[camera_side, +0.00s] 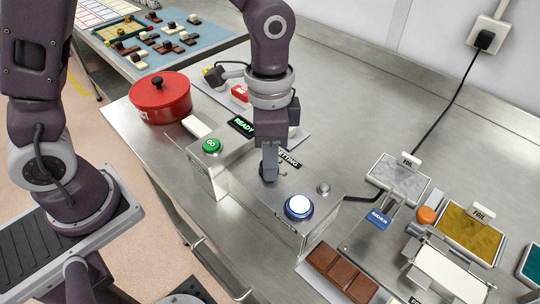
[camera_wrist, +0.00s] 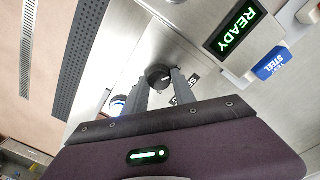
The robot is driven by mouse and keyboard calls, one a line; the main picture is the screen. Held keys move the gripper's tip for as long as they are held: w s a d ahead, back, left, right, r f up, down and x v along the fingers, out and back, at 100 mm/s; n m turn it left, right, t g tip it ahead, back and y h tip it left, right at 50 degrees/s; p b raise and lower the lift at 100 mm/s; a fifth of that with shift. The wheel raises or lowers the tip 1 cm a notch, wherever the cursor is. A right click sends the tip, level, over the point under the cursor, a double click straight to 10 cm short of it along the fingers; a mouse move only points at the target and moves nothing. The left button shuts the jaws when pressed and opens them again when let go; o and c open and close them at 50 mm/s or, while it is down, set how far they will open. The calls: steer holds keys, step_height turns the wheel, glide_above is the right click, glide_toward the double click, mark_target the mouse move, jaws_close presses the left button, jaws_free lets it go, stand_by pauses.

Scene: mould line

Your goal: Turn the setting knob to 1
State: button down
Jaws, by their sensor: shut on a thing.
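The setting knob (camera_wrist: 158,74) is a small dark round knob between my fingertips in the wrist view. My gripper (camera_side: 268,174) points down at the top of the grey control box (camera_side: 298,232) and is shut on the knob; the fingers also show in the wrist view (camera_wrist: 160,88). In the side view the fingers mostly hide the knob. The SETTING label (camera_side: 289,159) lies just behind it, partly covered. I cannot read which number the knob points to.
A lit blue-white button (camera_side: 299,206) and a small metal knob (camera_side: 323,188) sit right of my gripper. A green button (camera_side: 211,146) and a READY display (camera_side: 241,126) stand to the left. A red pot (camera_side: 160,100) is further left. A chocolate bar (camera_side: 338,274) lies in front.

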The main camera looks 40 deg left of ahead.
steer(key=shift+n, duration=0.3)
steer(key=c, duration=1)
jaws_free()
steer(key=shift+c, duration=0.2)
step_height(320, 180, up, 7)
steer(key=shift+w+a+r, duration=0.1)
steer(key=shift+w+a, duration=0.05)
steer(key=s+a+r+n+t, duration=0.3)
steer(key=s+a+n, duration=0.1)
steer(key=s+a, duration=0.2)
steer(key=s+a+r+n+t, duration=0.3)
steer(key=s+a, duration=0.3)
steer(key=s, duration=0.2)
steer(key=shift+s+a+r+n, duration=0.15)
steer(key=shift+a+r+n, duration=0.15)
steer(key=shift+r+n, duration=0.15)
